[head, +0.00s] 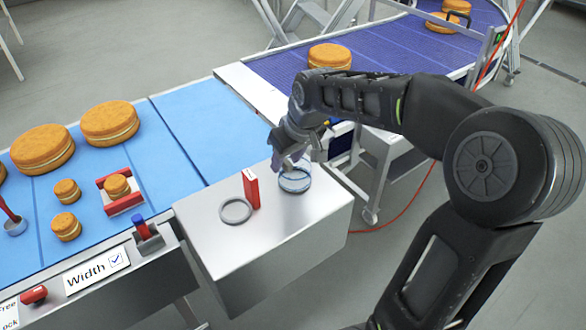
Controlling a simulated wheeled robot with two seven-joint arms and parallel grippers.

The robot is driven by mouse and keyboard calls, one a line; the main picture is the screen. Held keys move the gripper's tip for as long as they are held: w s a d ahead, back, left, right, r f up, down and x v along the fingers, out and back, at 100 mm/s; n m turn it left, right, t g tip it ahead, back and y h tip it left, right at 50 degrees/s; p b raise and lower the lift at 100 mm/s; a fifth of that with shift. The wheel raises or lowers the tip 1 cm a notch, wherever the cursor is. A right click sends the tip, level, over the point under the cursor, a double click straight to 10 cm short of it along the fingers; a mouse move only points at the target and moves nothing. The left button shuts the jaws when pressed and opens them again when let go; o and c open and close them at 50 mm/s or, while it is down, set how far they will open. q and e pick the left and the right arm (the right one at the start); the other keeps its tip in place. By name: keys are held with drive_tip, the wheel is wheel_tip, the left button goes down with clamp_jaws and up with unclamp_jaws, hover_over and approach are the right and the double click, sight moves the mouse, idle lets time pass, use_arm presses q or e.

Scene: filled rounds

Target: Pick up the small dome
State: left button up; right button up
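What looks like the small dome (295,181) is a clear, round piece with a blue band, on the right part of the grey metal stand's top (290,225). My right gripper (292,160) points down right above it, with its fingertips at the dome's upper edge. I cannot tell whether the fingers touch the dome or how far they are apart. The gripper and wrist partly hide the dome's top. My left gripper is not in view.
A red upright block (251,189) and a grey ring (235,211) stand left of the dome. A blue conveyor (205,130) with filled rounds (110,121) and a red-sided holder (124,204) lies left. A purple belt (385,50) runs behind. The stand's front is clear.

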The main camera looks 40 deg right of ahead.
drive_tip(key=shift+c, duration=0.3)
clamp_jaws()
idle(1.1)
